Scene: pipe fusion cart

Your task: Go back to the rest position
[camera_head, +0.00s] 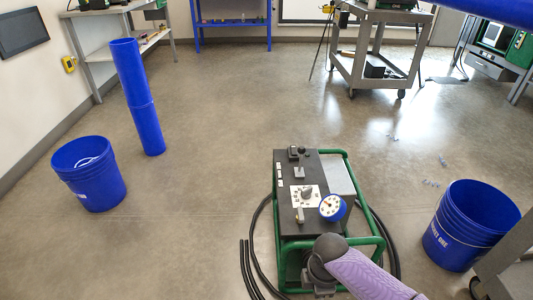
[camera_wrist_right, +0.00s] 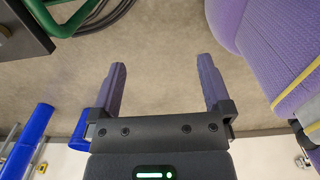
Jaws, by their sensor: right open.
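My right gripper (camera_wrist_right: 161,72) is open in the right wrist view, its two dark fingers spread apart. Only bare floor shows between the fingers, so it is empty. In the head view my purple right arm comes in at the bottom, its dark grey joint in front of the lower end of the machine; I cannot make out the fingers there. The machine (camera_head: 298,200) has a black panel with a dial, a lever and a gauge, inside a green tube frame (camera_head: 366,190). A green tube (camera_wrist_right: 66,18) also shows at the wrist view's top left. My left gripper is not in view.
Blue buckets stand at left (camera_head: 90,175) and right (camera_head: 468,228). A tall blue pipe (camera_head: 138,100) stands upright at left. Black hoses (camera_head: 258,245) lie around the machine. A grey cart (camera_head: 373,65) stands at the back. The middle floor is largely clear.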

